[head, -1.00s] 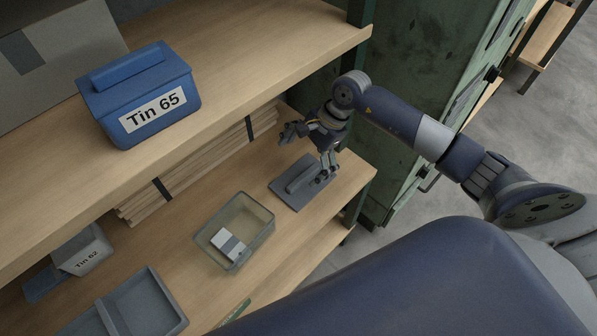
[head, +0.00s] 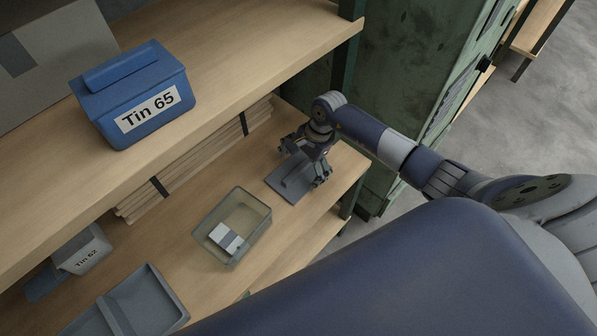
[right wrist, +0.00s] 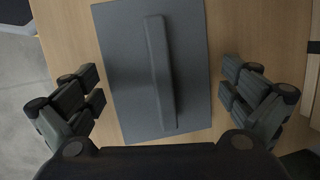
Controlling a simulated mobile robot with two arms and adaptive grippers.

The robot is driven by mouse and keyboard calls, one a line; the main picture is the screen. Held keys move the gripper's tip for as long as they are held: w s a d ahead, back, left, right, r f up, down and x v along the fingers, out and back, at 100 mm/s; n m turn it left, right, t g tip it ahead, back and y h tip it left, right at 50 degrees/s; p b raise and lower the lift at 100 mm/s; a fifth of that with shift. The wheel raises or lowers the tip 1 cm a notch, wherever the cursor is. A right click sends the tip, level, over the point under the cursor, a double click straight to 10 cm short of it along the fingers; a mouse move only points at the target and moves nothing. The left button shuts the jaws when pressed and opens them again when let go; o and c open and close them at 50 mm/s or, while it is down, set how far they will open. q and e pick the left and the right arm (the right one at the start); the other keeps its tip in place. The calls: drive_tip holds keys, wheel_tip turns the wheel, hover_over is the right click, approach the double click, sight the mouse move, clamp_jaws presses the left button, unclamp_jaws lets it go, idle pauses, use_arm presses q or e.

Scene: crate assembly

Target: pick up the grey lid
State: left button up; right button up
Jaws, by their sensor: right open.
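The grey lid (head: 283,184) is a flat rectangular plate with a raised bar handle, lying on the lower wooden shelf at its right end. My right gripper (head: 303,163) is above the lid and open. In the right wrist view the lid (right wrist: 193,65) lies flat with its long handle (right wrist: 160,75) running away from me. The fingers of my right gripper (right wrist: 165,100) stand apart on either side of the lid, with nothing between them touching the handle. My left gripper is not in view.
A clear open box (head: 262,222) with a white and grey packet inside stands beside the lid. A grey divided tray (head: 165,310) and a tin marked 62 (head: 92,250) are further left. The upper shelf (head: 250,62), holding a blue tin marked 65 (head: 150,108), overhangs the lower one.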

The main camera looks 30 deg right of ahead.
drive_tip(key=shift+a+f, duration=0.15)
drive_tip(key=shift+f, duration=0.4)
drive_tip(key=c, duration=1.3)
drive_tip(key=shift+s, duration=0.1)
drive_tip(key=shift+c, duration=1.1)
drive_tip(key=shift+r, duration=0.1)
